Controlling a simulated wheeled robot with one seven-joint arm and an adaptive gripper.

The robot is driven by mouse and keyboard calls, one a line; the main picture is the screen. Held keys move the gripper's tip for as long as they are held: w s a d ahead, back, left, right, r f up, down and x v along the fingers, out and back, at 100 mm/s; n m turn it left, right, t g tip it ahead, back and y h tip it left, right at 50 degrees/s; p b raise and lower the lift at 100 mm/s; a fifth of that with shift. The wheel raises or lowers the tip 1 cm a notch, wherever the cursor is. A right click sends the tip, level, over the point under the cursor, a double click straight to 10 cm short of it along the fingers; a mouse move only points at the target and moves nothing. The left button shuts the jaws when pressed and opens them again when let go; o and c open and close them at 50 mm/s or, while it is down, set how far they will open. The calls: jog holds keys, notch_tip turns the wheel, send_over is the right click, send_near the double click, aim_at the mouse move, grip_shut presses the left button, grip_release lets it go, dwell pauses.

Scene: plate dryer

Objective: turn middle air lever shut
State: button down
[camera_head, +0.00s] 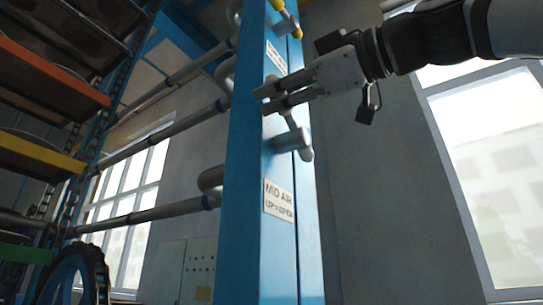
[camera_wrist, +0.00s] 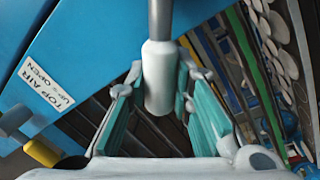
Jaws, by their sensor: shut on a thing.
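The middle air lever (camera_head: 291,122) is on the blue column in the head view, above the label "MID AIR UP=OPEN" (camera_head: 278,199). Its rod rises from the grey hub (camera_head: 290,141), leaning a little left, to between my gripper's fingers. My gripper (camera_head: 266,99) reaches in from the right and is shut on the lever's upper end. In the wrist view the lever's pale handle (camera_wrist: 159,80) lies between the teal finger pads of my gripper (camera_wrist: 158,90). In the head view the fingers hide the lever's top.
A yellow-tipped top lever (camera_head: 285,22) sits higher on the blue column (camera_head: 247,200). The "TOP AIR" label (camera_wrist: 45,82) and a yellow lever end (camera_wrist: 42,152) show in the wrist view. Grey pipes (camera_head: 160,135) run left to the rack (camera_head: 40,155). A window (camera_head: 490,170) is at right.

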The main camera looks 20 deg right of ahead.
jog(key=shift+s+a+f+n+g+y+b, duration=0.15)
jog(key=shift+a+f+n+y+b, duration=0.1)
jog(key=shift+f+n+b, duration=0.8)
jog(key=shift+s+a+f+n+g+y+b, duration=0.1)
jog(key=shift+a+f+n+y+b, duration=0.3)
jog(key=shift+n+b, duration=1.05)
jog(key=shift+s+f+n+g+y+b, duration=0.15)
jog(key=shift+f+n+b, duration=0.75)
jog(key=shift+n, duration=0.8)
jog(key=shift+f, duration=0.1)
jog(key=c, duration=1.4)
grip_release()
jog(key=v, duration=1.2)
jog(key=shift+f, duration=0.1)
